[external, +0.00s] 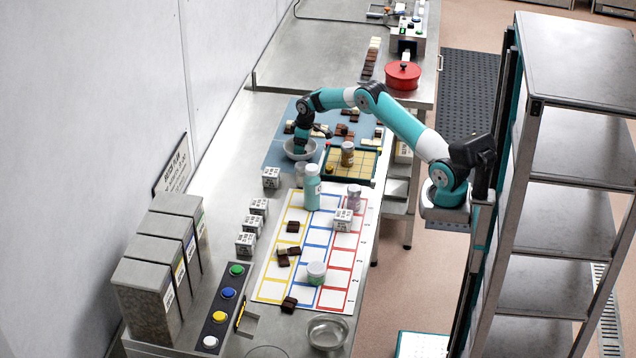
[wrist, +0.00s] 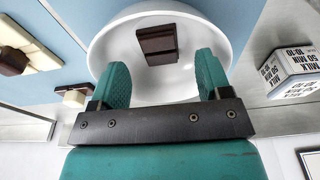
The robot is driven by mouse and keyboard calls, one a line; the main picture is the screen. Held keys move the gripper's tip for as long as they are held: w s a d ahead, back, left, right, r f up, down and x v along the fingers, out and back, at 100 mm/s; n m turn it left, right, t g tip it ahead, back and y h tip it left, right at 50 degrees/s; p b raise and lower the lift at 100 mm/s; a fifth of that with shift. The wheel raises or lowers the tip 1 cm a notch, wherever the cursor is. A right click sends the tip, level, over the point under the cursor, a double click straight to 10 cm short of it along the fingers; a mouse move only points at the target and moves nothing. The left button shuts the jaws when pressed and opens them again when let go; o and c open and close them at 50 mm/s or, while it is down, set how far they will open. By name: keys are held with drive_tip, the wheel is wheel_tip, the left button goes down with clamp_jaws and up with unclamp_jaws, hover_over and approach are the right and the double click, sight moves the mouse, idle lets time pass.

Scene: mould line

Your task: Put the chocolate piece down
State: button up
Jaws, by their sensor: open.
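A dark brown chocolate piece (wrist: 156,44) lies inside a pale round bowl (wrist: 105,40) in the wrist view. In the external view the bowl (external: 290,153) stands at the near edge of the blue mat, and my gripper hides its inside. My gripper (wrist: 162,80) is open, with its two green fingers apart over the near part of the bowl. The chocolate piece shows between and beyond the fingertips, and no finger appears to touch it. My gripper (external: 300,148) points down at the bowl in the external view.
Chocolate pieces lie on the blue mat (external: 277,152). A gridded tray (external: 366,172) with a brown jar (external: 347,154) stands right of the bowl. A red pot (external: 402,76) stands farther back.

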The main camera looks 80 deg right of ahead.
wheel_tip(320, 180, up, 7)
drive_tip(key=p, duration=0.4)
idle(0.5)
drive_tip(key=a+r+n+y, duration=0.1)
drive_tip(key=a+r, duration=0.4)
drive_tip(key=a, duration=0.3)
drive_tip(key=a+r+n, duration=0.1)
drive_tip(key=a+r, duration=0.3)
drive_tip(key=a, duration=0.4)
drive_tip(key=s+a+r+n, duration=0.1)
drive_tip(key=s+a+r, duration=0.15)
drive_tip(key=a, duration=0.25)
drive_tip(key=s+a+r+y, duration=0.1)
drive_tip(key=s+a+r, duration=0.1)
drive_tip(key=s+a, duration=0.3)
drive_tip(key=s+a+r+n, duration=0.1)
drive_tip(key=s+a+r, duration=0.2)
drive_tip(key=a, duration=0.3)
drive_tip(key=s+a+n, duration=0.1)
drive_tip(key=s+a, duration=0.3)
drive_tip(key=s, duration=0.5)
drive_tip(key=s+a+r+n+g+y, duration=0.1)
drive_tip(key=s+a, duration=0.4)
drive_tip(key=s, duration=0.4)
drive_tip(key=s+a+n+y, duration=0.1)
drive_tip(key=s+a, duration=0.3)
drive_tip(key=s, duration=0.5)
drive_tip(key=shift+a+r+g, duration=0.2)
drive_tip(key=shift+a+g, duration=0.1)
drive_tip(key=shift+g, duration=0.1)
